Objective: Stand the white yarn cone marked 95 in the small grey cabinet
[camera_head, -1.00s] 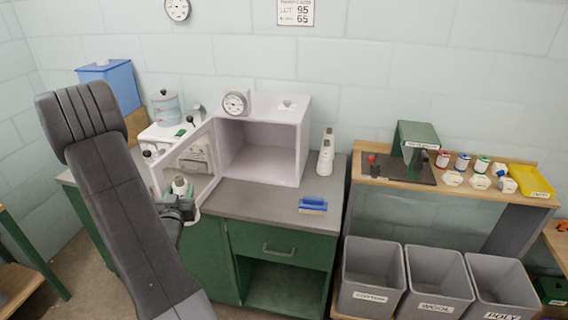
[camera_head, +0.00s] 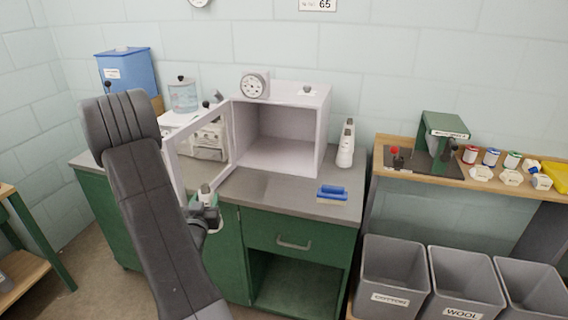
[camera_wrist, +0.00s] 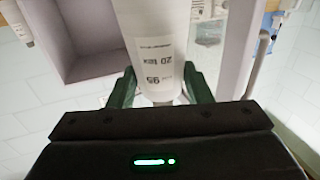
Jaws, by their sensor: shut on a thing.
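The white yarn cone (camera_wrist: 155,45) fills the middle of the wrist view, with a label reading 95 and 20 tex upside down there. My gripper (camera_wrist: 160,90) is shut on it, with a green finger on each side. In the head view the cone (camera_head: 206,193) is small and partly hidden by my gripper (camera_head: 206,208), in front of the counter near the open door. The small grey cabinet (camera_head: 325,128) stands on the counter, to the upper right of my gripper. Its inside looks empty, and its framed door (camera_head: 233,150) is swung open to the left.
Another white cone (camera_head: 346,148) stands on the counter right of the cabinet. A blue brush (camera_head: 332,194) lies in front of it. A dial (camera_head: 254,86) sits on the cabinet top. Grey bins (camera_head: 392,280) stand at the right.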

